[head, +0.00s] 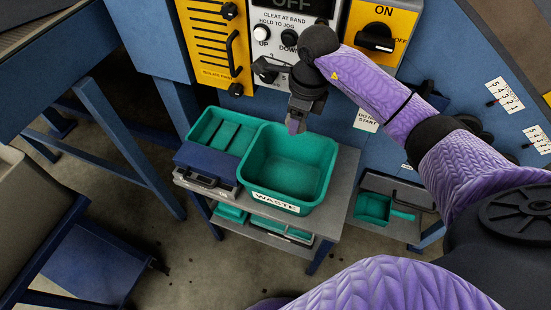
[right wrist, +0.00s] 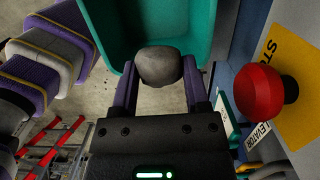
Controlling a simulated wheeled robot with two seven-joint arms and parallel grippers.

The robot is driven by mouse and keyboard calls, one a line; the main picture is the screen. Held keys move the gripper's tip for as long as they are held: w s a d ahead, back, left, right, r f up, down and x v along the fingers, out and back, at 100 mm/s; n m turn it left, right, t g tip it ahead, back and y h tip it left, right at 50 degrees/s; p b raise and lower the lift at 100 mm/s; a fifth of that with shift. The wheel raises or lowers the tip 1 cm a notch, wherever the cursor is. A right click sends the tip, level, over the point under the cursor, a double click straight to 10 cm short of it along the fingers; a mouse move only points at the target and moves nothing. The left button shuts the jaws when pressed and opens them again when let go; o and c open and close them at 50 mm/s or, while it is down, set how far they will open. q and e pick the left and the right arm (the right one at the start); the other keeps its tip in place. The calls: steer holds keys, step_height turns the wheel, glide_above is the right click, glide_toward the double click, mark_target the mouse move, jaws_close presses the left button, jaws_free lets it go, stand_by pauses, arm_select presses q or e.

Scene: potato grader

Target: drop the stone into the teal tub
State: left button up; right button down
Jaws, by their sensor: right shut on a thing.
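The teal tub (head: 288,172), labelled WASTE, stands on the grey cart and looks empty. Its teal wall also fills the top of the right wrist view (right wrist: 197,25). My right gripper (head: 295,126) hangs above the tub's back part, pointing down. In the right wrist view its two purple fingers (right wrist: 160,85) are shut on the stone (right wrist: 159,67), a rounded grey lump, with the tub behind it. My left gripper is not in view.
A divided teal tray (head: 222,132) and a dark blue box (head: 206,165) sit left of the tub on the cart (head: 335,190). The control panel (head: 280,30) rises close behind my gripper. A red stop button (right wrist: 258,92) is right in the wrist view. A teal scoop (head: 374,208) lies lower right.

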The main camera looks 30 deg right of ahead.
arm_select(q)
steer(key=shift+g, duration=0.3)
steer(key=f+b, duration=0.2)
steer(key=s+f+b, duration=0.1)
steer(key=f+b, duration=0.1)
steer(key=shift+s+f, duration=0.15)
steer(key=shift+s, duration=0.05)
arm_select(e)
step_height(320, 180, down, 6)
steer(key=shift+s+d+r, duration=0.1)
steer(key=shift+r, duration=0.05)
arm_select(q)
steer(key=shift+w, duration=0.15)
arm_select(e)
jaws_free()
steer(key=shift+r, duration=0.1)
